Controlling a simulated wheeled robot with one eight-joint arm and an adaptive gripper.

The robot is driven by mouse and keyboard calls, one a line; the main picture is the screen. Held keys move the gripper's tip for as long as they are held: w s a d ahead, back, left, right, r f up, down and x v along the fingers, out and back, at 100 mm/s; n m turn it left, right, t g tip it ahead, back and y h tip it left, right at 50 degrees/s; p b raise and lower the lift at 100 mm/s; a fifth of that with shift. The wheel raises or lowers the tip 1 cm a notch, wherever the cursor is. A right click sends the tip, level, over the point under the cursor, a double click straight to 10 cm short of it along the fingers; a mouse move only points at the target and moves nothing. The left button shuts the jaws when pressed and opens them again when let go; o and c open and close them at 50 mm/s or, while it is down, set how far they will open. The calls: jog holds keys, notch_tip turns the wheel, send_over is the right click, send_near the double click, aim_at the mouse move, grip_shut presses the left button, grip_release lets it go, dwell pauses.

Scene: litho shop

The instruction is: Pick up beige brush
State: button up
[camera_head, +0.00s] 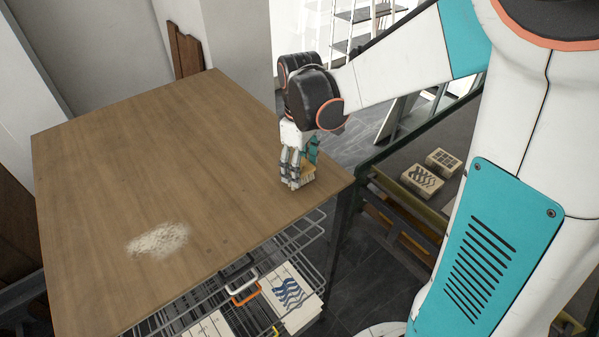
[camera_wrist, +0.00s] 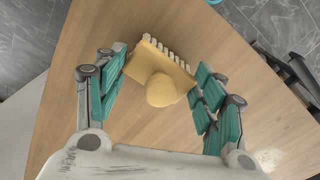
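The beige brush (camera_wrist: 146,62) is on the wooden table top, with a round knob on top and a row of pale bristle tufts along one side. In the head view the brush (camera_head: 308,173) shows partly behind my fingers, near the table's right corner. My gripper (camera_wrist: 161,70) is open, pointing down over it, with teal-padded fingers on both sides of the brush. The pads stand clear of the knob. The body's ends come close to the pads, and I cannot tell whether they touch. In the head view my gripper (camera_head: 298,170) is low, close to the table top.
The wooden table (camera_head: 130,140) is mostly bare, with a patch of pale powder (camera_head: 158,240) at the front left. Below it is a wire rack (camera_head: 300,240) with printed sheets (camera_head: 290,297). Two patterned blocks (camera_head: 422,181) lie on a lower surface at the right.

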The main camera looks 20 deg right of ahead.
jog(key=shift+r, duration=0.1)
dwell(0.3)
notch_tip(320, 180, up, 20)
jog(key=shift+s+b, duration=0.15)
jog(key=shift+b, duration=0.3)
